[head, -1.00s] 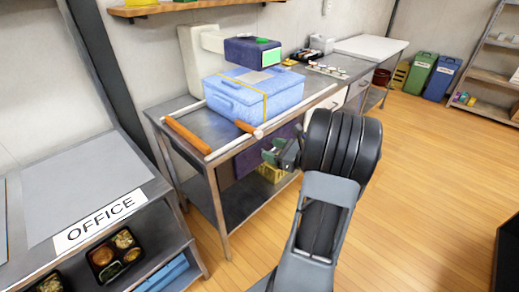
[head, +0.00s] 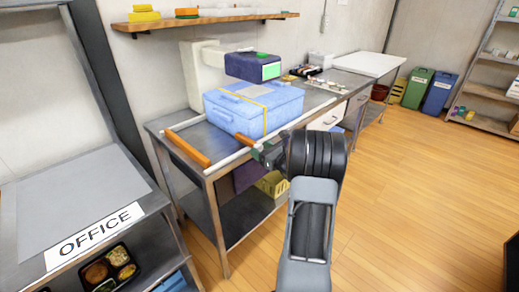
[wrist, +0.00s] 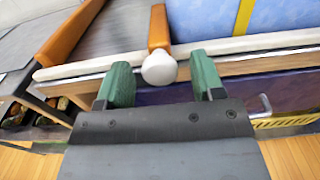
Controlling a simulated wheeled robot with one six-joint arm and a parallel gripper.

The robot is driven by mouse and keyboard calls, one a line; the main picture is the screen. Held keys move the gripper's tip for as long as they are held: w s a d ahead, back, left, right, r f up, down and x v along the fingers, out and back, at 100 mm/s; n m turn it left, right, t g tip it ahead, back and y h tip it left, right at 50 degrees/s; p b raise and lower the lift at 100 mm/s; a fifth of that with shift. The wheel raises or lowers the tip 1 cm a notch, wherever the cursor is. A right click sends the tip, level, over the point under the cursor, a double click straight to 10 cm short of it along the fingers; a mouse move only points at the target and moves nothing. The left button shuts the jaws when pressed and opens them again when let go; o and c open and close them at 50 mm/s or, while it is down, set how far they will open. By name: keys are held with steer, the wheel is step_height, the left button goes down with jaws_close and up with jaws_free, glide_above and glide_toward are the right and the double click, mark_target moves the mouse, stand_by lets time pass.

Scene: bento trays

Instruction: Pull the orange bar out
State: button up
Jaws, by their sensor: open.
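An orange bar with a white round knob lies on the metal table by the blue box; its orange part (wrist: 158,28) and the knob (wrist: 159,68) show in the wrist view. In the head view, only a short piece of this bar (head: 243,138) shows, beside the box. My gripper (wrist: 162,76) has green fingers, open and empty. The knob appears between the fingertips in the wrist view; I cannot tell whether they touch it. In the head view my gripper (head: 264,153) is at the table's front edge, with the knob mostly hidden.
A second orange bar (head: 187,147) lies along the table's left side. The blue box (head: 285,101) with a yellow strap stands behind the knob. A white rail (wrist: 250,45) runs along the front edge. The floor (head: 420,200) to the right is clear.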

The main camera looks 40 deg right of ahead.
steer(key=shift+w+a, duration=0.1)
steer(key=shift+w, duration=0.45)
